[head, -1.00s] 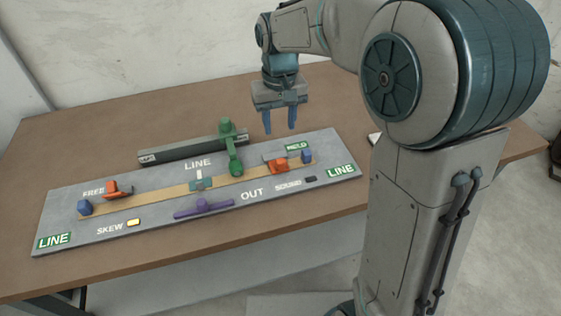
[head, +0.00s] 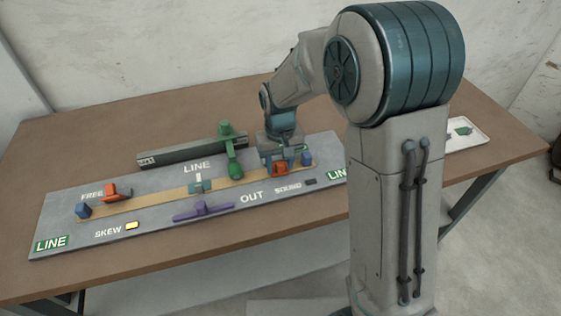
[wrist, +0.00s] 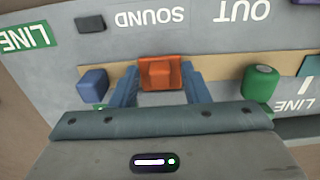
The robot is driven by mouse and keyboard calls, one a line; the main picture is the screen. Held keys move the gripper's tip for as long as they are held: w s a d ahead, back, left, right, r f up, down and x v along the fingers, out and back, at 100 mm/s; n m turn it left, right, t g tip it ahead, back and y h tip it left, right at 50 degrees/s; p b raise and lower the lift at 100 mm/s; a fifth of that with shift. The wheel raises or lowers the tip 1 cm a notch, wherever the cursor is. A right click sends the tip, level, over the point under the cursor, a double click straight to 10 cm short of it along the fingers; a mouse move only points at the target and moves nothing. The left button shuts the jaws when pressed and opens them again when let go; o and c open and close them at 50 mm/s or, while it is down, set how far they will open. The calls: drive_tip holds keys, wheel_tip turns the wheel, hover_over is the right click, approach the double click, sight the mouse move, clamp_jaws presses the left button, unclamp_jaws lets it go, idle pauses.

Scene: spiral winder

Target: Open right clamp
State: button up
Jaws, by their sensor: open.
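The right clamp is an orange piece (head: 279,169) at the right end of the tan strip (head: 150,201) on the grey board. In the wrist view the orange clamp (wrist: 160,73) lies between the blue fingers of my gripper (wrist: 159,80). The fingers are apart, one on each side of it, with a gap visible at least on the right. In the head view my gripper (head: 281,158) is low over the clamp, and its fingertips are mostly hidden.
A blue post (head: 306,158) stands close right of the clamp. A green lever (head: 235,168) stands to its left. A purple handle (head: 203,208) and another orange clamp (head: 112,192) lie farther left. A white tray (head: 480,133) sits at the table's right.

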clamp_jaws()
drive_tip(key=shift+r, duration=0.1)
